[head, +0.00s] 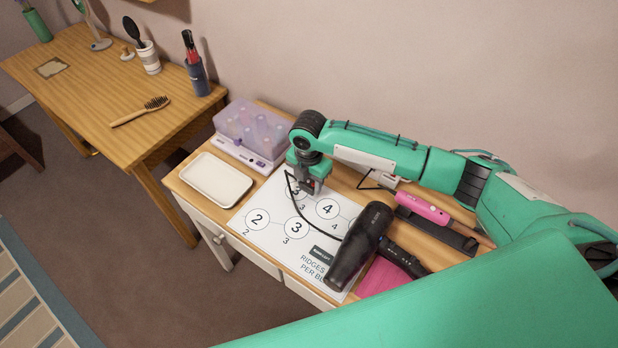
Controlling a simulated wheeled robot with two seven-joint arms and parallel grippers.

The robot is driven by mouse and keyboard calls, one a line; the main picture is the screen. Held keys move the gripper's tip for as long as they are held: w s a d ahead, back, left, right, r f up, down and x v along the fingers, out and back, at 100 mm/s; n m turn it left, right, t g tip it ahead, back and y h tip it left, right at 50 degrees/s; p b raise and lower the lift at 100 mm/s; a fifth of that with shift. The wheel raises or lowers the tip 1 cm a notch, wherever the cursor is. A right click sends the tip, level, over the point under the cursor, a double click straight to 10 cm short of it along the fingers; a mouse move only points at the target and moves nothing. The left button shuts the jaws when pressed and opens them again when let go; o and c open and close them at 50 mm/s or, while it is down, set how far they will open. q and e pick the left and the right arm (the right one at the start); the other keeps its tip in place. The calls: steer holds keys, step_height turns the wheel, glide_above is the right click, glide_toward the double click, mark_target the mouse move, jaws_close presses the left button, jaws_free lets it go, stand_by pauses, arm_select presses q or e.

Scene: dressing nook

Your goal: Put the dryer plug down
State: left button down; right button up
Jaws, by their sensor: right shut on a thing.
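My right gripper (311,188) points down over the upper part of a white printed sheet (262,238) with numbered circles. It is shut on the dryer plug, which is mostly hidden by the fingers; I cannot tell whether the plug touches the sheet. A thin black cord (291,197) loops from the gripper down to the black hair dryer (361,243). The dryer lies across the lower right of the sheet. My left gripper is out of view.
A white tray (215,181) and a purple-lidded roller box (252,130) stand left of the gripper. A pink styling iron (422,208), a black brush or handle (402,259) and a pink cloth (384,277) lie right. A wooden desk (95,90) holds a hairbrush (140,111).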

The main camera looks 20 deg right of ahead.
mark_target(309, 181)
steer(key=shift+f, duration=0.4)
steer(key=o, duration=1.3)
steer(key=shift+r+b, duration=0.95)
steer(key=shift+r, duration=5.65)
